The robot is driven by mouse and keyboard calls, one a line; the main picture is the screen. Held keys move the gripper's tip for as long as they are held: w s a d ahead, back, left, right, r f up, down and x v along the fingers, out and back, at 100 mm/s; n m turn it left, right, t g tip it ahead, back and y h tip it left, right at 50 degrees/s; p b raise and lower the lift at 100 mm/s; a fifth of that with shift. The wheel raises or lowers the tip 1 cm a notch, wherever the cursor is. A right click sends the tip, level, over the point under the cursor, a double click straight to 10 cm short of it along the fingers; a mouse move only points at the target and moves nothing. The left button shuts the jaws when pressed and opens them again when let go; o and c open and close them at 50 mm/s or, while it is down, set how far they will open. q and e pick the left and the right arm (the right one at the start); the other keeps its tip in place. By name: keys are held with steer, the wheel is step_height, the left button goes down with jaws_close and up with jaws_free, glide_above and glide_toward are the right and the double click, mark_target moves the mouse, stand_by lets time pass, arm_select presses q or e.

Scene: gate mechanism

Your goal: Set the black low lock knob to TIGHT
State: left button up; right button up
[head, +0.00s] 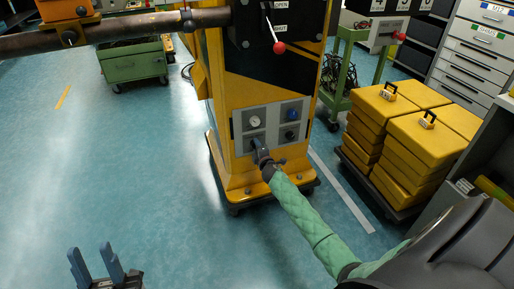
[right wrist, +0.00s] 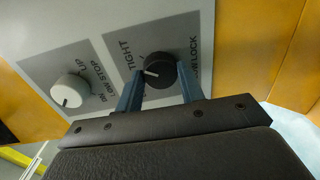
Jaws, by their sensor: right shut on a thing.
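The black low lock knob (right wrist: 160,70) sits on a grey panel (right wrist: 105,53). In the right wrist view its white pointer line points left, roughly toward the word TIGHT; I cannot tell whether it is exactly on the mark. My right gripper (head: 257,143) is at the lower left of the panel in the head view, with its fingers on either side of the knob, shut on it. It hides most of the knob there. My left gripper (head: 95,266) is open and empty over the floor at the lower left.
A white knob (right wrist: 70,91) is left of the gripper in the right wrist view. A blue knob (head: 292,115) and another black knob (head: 291,135) are on the panel's right side. A red-tipped lever (head: 279,47) is above. Yellow cases (head: 430,140) stand at right.

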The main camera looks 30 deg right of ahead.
arm_select(q)
steer(key=w+d+f+g+y, duration=0.1)
steer(key=w+f+g, duration=0.2)
steer(key=f, duration=0.3)
steer(key=shift+w+d+f+n+y+p, duration=0.3)
steer(key=shift+w+f+p, duration=0.1)
steer(key=shift+w, duration=0.4)
arm_select(e)
steer(key=m, duration=0.2)
steer(key=shift+d+m, duration=0.1)
steer(key=shift+m, duration=0.2)
steer(key=o, duration=1)
arm_select(q)
steer(key=shift+r, duration=0.1)
steer(key=w+d+f+g+y+p, duration=0.1)
steer(key=w+f+g, duration=0.2)
steer(key=f, duration=0.7)
steer(key=shift+w+d+f+g, duration=0.2)
steer(key=shift+w+f+g, duration=0.15)
steer(key=shift+g, duration=0.25)
arm_select(e)
steer(key=v, duration=0.7)
steer(key=shift+s, duration=0.4)
